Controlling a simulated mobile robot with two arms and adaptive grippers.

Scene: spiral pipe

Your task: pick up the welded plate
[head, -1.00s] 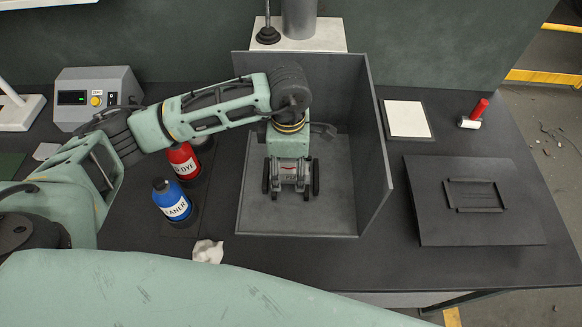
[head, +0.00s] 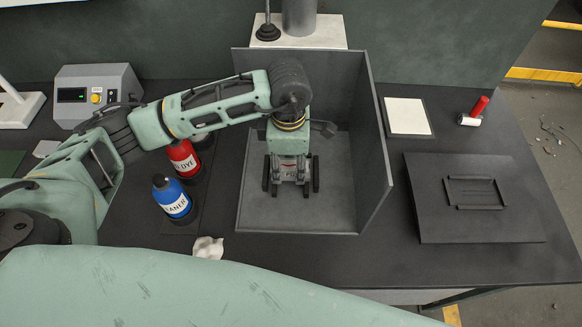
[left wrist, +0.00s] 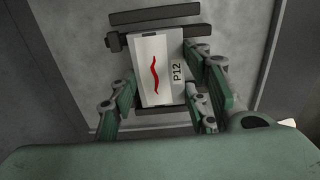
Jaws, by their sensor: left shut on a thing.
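The welded plate (left wrist: 152,70) is a pale grey rectangle with a wavy red line and a "P12" label in the left wrist view. My left gripper (left wrist: 160,82) has its fingers at the two sides of the plate and is shut on it. In the head view the left gripper (head: 291,186) points down inside the grey open-topped box (head: 285,220), between two short dark bars. The gripper hides most of the plate there, and I cannot tell whether the plate is clear of the floor below it. My right gripper is not in view.
A red dye bottle (head: 184,160) and a blue cleaner bottle (head: 174,200) stand left of the box. A crumpled white cloth (head: 208,248) lies at its front left. On the right are a white pad (head: 407,116), a red-handled roller (head: 473,112) and a dark board with a frame (head: 425,220).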

